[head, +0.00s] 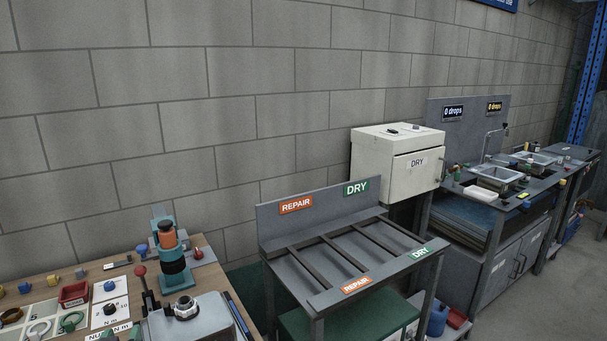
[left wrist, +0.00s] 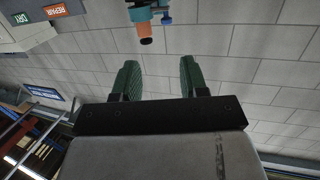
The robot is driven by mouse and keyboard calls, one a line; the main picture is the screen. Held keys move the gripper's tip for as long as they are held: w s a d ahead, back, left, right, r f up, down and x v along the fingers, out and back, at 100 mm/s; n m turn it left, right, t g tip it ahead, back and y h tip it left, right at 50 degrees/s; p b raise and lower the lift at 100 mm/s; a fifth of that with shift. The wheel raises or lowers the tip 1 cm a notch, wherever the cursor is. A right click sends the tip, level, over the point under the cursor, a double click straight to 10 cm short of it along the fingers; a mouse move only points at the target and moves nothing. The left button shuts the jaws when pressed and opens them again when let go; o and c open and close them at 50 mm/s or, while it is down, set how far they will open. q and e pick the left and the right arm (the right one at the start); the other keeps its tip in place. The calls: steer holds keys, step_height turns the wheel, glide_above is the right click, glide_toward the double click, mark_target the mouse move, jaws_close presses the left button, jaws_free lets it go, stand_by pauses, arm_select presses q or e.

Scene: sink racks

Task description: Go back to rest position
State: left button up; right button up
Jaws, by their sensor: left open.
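My left gripper (left wrist: 158,64) shows in the left wrist view, with two green ribbed fingers spread apart. It is open, with only the grey block wall behind the gap and nothing held. I cannot make it out clearly in the head view. My right gripper is in neither view. A teal and orange bench device (head: 168,250) stands on the wooden workbench at the lower left of the head view. It also shows at the top of the upside-down left wrist view (left wrist: 146,28), apart from the fingers.
A slatted rack (head: 345,255) with REPAIR and DRY labels stands right of the workbench (head: 120,262). Beyond it are a cream DRY cabinet (head: 385,165) and a sink unit (head: 500,175). Small parts and trays crowd the bench. Open floor (head: 535,290) lies at the right.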

arm_select(q)
steer(key=s+d+f+m+g+h, duration=0.2)
steer(key=s+d+f+g, duration=0.25)
steer(key=s, duration=0.45)
steer(key=s+d+f+m+g+h, duration=0.1)
steer(key=s+d+f+g, duration=0.35)
steer(key=s, duration=0.45)
steer(key=s+d+f+m+g+h, duration=0.2)
steer(key=s+d+f+g, duration=0.25)
steer(key=s, duration=0.55)
steer(key=s+f+x, duration=0.1)
steer(key=s+x, duration=0.2)
steer(key=x, duration=0.9)
steer(key=s+a+x, duration=0.1)
steer(key=s+x, duration=0.1)
steer(key=x, duration=0.9)
steer(key=s+a+f+g, duration=0.1)
steer(key=s+a+f, duration=0.1)
steer(key=s+f, duration=1.4)
step_height(320, 180, down, 2)
steer(key=shift+s+f, duration=0.1)
steer(key=shift+s, duration=0.1)
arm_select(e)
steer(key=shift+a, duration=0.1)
